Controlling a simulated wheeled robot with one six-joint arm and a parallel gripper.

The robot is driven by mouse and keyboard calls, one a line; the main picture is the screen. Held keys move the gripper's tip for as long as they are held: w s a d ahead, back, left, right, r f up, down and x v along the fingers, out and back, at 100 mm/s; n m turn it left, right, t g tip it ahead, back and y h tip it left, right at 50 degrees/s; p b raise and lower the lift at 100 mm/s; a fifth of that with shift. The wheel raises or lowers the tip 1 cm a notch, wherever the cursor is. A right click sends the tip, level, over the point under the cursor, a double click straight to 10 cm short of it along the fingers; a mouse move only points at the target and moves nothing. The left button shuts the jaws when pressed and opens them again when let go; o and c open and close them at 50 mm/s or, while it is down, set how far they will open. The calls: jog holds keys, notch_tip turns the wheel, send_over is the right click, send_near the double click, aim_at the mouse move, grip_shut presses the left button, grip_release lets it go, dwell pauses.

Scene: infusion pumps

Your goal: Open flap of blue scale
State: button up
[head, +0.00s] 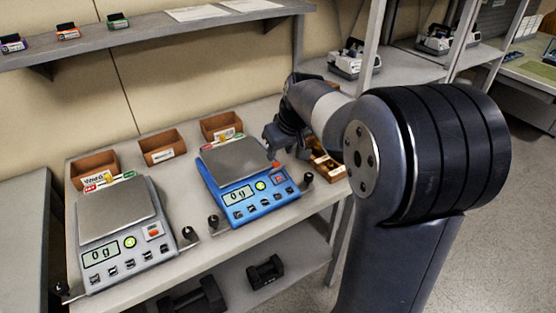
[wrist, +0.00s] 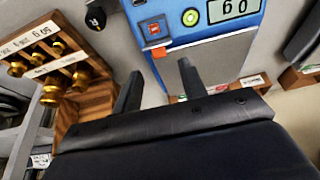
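The blue scale (head: 246,197) stands on the bench right of the grey scale, with a grey weighing plate (head: 238,160) and a display reading 0 g. In the wrist view its blue front panel (wrist: 177,30) is at the top, with the grey plate (wrist: 215,62) below. A small orange tab (wrist: 158,52) shows near the panel and plate edge. I cannot tell which part is the flap. My gripper (head: 273,143) is beside the plate's right back corner. In the wrist view its fingers (wrist: 159,82) are apart with nothing between them.
The grey scale (head: 126,243) stands at left. Wooden boxes (head: 162,147) line the wall. A wooden weight holder (wrist: 82,88) with several brass weights sits close to my gripper. Black knobs (head: 307,178) stand near the bench front. A shelf (head: 180,25) hangs above.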

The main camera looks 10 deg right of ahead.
aim_at(277, 165)
jog(key=x, duration=0.4)
jog(key=shift+w+f, duration=0.1)
jog(key=shift+f, duration=0.3)
jog(key=shift+r, duration=0.1)
grip_shut()
